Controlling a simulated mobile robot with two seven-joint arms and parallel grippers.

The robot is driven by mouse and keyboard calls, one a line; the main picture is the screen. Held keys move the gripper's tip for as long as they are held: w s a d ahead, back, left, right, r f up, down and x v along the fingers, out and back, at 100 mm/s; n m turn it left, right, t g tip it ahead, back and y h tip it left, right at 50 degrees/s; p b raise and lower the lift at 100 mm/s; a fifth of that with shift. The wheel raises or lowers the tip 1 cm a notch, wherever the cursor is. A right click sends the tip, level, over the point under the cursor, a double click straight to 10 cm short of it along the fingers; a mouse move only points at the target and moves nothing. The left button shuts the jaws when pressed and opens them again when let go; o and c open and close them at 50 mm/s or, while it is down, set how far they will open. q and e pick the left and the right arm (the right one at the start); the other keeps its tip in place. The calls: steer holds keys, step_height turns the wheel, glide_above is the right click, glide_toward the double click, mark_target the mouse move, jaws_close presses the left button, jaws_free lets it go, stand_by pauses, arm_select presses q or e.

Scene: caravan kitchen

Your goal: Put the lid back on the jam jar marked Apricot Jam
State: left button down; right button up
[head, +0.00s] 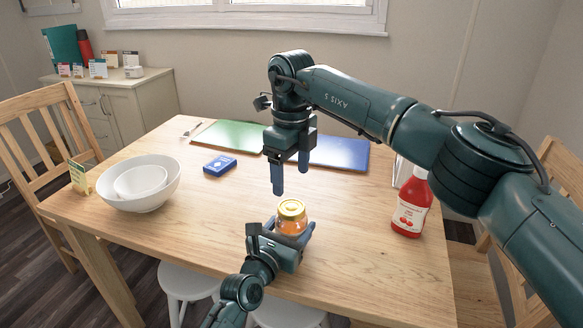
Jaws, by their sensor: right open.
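The jam jar (291,226), with orange contents, stands on the table near its front edge. Its gold lid (291,208) sits on top of it and looks level; I cannot tell how tightly it is seated. The writing on the jar is not readable. My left gripper (290,230) comes in from the front, low down, with its fingers on either side of the jar, shut on it. My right gripper (290,179) is above and slightly behind the lid, pointing down, open and empty, apart from the lid.
Nested white bowls (140,192) stand at the left and a red sauce bottle (411,205) at the right. A blue box (220,166), a green board (228,136) and a blue board (340,153) lie behind. The table (365,272) is clear at front right.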

mark_target(292, 207)
steer(key=n, duration=0.7)
steer(key=shift+r+n, duration=0.3)
steer(key=shift+f, duration=4.05)
steer(key=shift+c, duration=0.5)
